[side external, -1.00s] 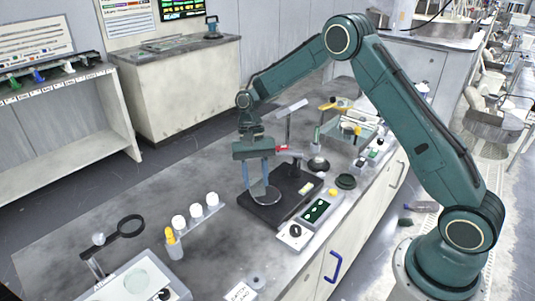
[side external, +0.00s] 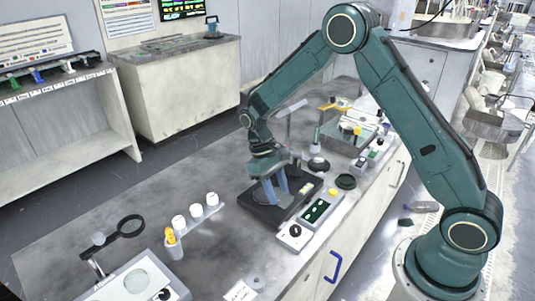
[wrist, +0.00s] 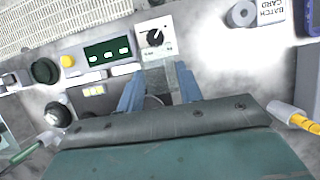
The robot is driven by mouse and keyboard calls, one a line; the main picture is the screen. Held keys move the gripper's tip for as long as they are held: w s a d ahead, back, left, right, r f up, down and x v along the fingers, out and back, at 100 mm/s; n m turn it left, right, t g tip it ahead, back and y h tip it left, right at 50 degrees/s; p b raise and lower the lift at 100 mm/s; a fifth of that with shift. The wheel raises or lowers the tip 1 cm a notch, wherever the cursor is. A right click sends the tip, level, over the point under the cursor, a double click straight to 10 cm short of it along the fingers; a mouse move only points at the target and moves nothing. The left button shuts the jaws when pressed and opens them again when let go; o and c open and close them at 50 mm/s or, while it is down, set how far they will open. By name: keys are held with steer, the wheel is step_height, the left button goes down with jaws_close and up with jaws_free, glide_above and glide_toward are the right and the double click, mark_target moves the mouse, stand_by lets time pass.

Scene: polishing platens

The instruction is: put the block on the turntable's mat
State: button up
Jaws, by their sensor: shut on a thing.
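My gripper (side external: 274,196) is low over the turntable's black base (side external: 251,208), its two blue fingers pointing down. In the wrist view the fingers of my gripper (wrist: 160,92) are shut on a grey, partly see-through block (wrist: 166,76). The block is hard to make out in the side view, hidden among the fingers. The turntable's round mat lies below the gripper and is largely covered by it; I cannot tell whether the block touches it. The black base also shows in the wrist view (wrist: 92,106), left of the fingers.
A control box with a dial (wrist: 155,36) stands close to the base. A dark round pad (side external: 345,181) lies to the right. The bench behind the jars is clear.

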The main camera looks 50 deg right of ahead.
stand_by(0.4)
steer(key=w+d, duration=0.7)
steer(key=w, duration=0.2)
steer(key=shift+w+r, duration=0.15)
steer(key=shift+w, duration=0.25)
steer(key=shift+a, duration=0.1)
steer(key=shift+f, duration=3.4)
steer(key=shift+f, duration=0.6)
steer(key=o, duration=1.2)
